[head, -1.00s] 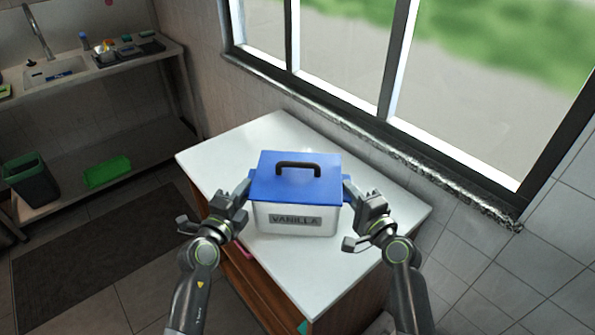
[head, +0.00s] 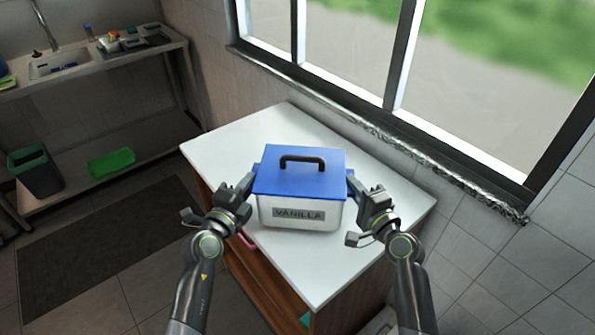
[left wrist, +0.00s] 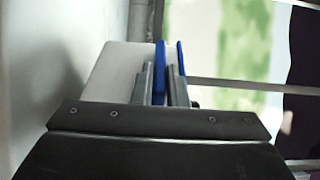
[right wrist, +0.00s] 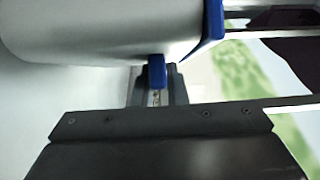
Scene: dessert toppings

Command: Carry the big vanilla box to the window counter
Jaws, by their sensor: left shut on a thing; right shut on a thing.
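The big vanilla box (head: 299,211) is white with a blue lid, a dark handle on top and a grey VANILLA label on its front. It is upright over the white counter top (head: 228,150) below the window; I cannot tell whether its base touches the surface. My left gripper (head: 247,184) is shut on its left side, and my right gripper (head: 354,187) is shut on its right side. In the left wrist view the white wall of the box (left wrist: 115,72) and blue parts show at the jaws. In the right wrist view a blue tab (right wrist: 157,72) sits between the fingers.
The window (head: 450,80) and its stone sill (head: 400,155) run behind the counter. Bare counter top lies left, behind and right of the box. A steel sink bench (head: 100,65), a dark bin (head: 36,172) and a green tray (head: 111,162) stand at the left.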

